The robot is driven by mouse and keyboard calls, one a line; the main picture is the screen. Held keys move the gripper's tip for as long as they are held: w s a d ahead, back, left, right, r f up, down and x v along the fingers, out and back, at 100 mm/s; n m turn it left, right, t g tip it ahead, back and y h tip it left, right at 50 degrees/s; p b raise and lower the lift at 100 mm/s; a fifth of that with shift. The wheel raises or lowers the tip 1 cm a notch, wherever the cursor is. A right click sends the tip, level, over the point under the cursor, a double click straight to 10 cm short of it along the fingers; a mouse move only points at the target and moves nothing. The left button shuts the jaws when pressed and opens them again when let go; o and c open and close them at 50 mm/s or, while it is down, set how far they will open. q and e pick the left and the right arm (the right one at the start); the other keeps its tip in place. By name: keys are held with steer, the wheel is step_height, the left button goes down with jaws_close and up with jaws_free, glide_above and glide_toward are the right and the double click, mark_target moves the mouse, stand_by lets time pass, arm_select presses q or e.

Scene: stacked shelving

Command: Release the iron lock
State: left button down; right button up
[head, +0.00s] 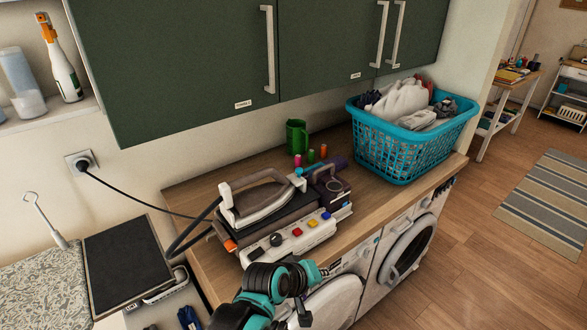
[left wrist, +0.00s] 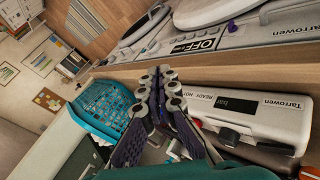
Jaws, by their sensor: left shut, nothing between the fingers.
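The steam iron (head: 254,197) rests on its white and black station (head: 300,238) on the wooden counter. The station's front has a black knob and several coloured controls. An orange piece (head: 230,245) shows at the station's left end; I cannot tell which part is the iron lock. In the left wrist view the station (left wrist: 255,108) is at the right, with its knob (left wrist: 229,136). My left gripper (head: 304,312) is low in front of the station, partly hidden by its own arm. Its fingers (left wrist: 160,82) are together and empty, apart from the station. My right gripper is not in view.
A teal laundry basket (head: 415,146) stands at the counter's right end. A green mug (head: 297,137) and small spools stand behind the station. Green cabinets (head: 200,70) hang above. Washing machines (head: 408,250) are below the counter. A black cable (head: 135,203) runs from the wall socket.

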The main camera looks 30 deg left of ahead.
mark_target(298, 172)
arm_select(q)
steer(key=w+a+r+n+t+y+p, duration=0.1)
steer(key=w+a+r+n+t+p, duration=0.1)
steer(key=a+n, duration=0.4)
steer(key=w+a+r+n+t+y+p, duration=0.1)
steer(key=a+r+n, duration=0.4)
steer(key=n, duration=0.7)
steer(key=w+a+r+n+t+y+p, duration=0.1)
steer(key=w+a+r+n+t+p, duration=0.3)
steer(key=a+n, duration=0.4)
steer(key=shift+w+a+n+p, duration=0.25)
steer(key=shift+a+n+p, duration=0.15)
steer(key=shift+n+p, duration=0.25)
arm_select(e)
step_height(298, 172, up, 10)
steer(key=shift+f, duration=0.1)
arm_select(q)
steer(key=b+x, duration=0.1)
steer(key=x, duration=1.3)
steer(key=shift+r, duration=0.15)
steer(key=shift+w, duration=0.1)
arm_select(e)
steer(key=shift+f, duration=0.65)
